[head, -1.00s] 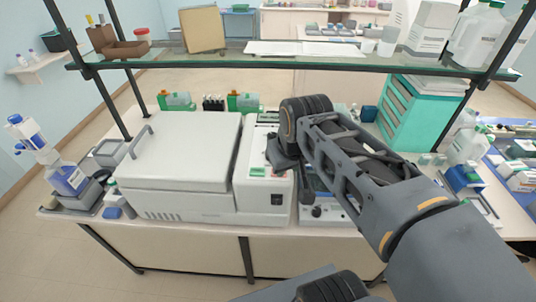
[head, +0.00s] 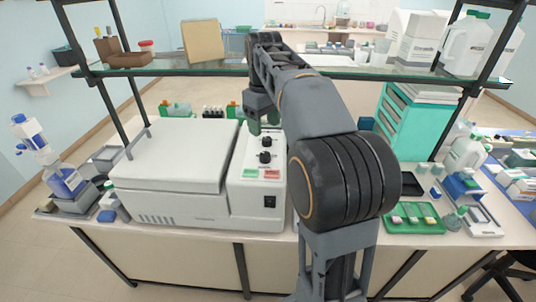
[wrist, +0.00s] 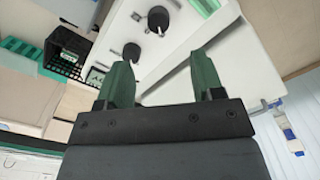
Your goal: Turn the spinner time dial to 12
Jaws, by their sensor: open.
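The spinner is a white bench machine with a broad closed lid (head: 180,155) and a narrow control panel (head: 244,165) on its right. Two black dials sit on the panel, a rear one (head: 267,141) and a front one (head: 265,157). I cannot read which is the time dial or where each points. Both show in the wrist view, one near the top (wrist: 158,17), the other lower left (wrist: 131,52). My gripper (wrist: 163,68) has green fingers spread apart with nothing between them. In the head view it hangs above the panel's rear end, apart from the dials.
A glass shelf (head: 230,71) on a dark frame spans above the bench, and my arm reaches up near its edge. A green tray (head: 398,222) lies right of my arm. A teal drawer cabinet (head: 405,125) stands at the back right.

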